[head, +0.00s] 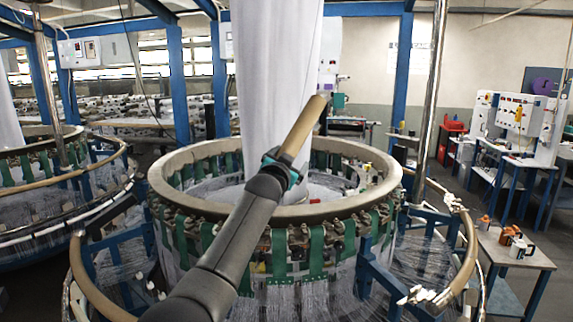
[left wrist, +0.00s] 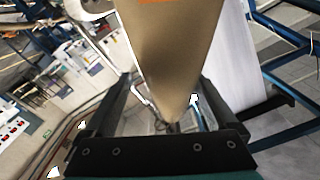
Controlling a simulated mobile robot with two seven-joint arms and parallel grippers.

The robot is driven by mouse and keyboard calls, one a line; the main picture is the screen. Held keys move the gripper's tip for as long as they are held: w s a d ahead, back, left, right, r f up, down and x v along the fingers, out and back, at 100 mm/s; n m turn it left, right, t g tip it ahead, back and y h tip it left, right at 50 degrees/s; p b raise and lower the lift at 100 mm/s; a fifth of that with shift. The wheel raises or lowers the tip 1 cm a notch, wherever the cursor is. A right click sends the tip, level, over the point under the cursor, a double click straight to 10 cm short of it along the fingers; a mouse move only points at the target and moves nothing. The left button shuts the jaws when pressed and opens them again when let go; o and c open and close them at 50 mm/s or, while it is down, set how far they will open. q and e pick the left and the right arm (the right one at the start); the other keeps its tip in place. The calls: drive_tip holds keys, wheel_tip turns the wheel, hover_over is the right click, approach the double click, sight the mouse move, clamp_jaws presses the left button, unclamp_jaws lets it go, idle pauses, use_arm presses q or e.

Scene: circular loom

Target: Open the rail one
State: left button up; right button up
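My left arm reaches up from the bottom of the head view, and its dark left gripper (head: 283,165) is over the loom's near side. A tan rail piece (head: 308,122) sticks up and away from the gripper, in front of the white fabric column. In the left wrist view the tan rail piece (left wrist: 172,50) lies between the two dark fingers and hides their far ends; they look shut on it. A fixed tan rail curves round the loom at left (head: 84,275) and right (head: 466,250). The rail's front is out of view or behind my arm. My right gripper is not in view.
The loom's wide ring (head: 170,185) with green straps (head: 317,250) stands below the gripper. The white fabric column (head: 270,70) rises from its middle. Blue frame bars and a steel post (head: 432,90) flank it. A small table (head: 515,255) with tools stands at right.

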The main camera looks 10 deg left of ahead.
use_arm(q)
drive_tip(key=shift+s, duration=0.1)
drive_tip(key=s+b, duration=0.2)
drive_tip(key=s, duration=1.3)
drive_tip(key=shift+a+b, duration=0.3)
drive_tip(key=shift+f, duration=0.2)
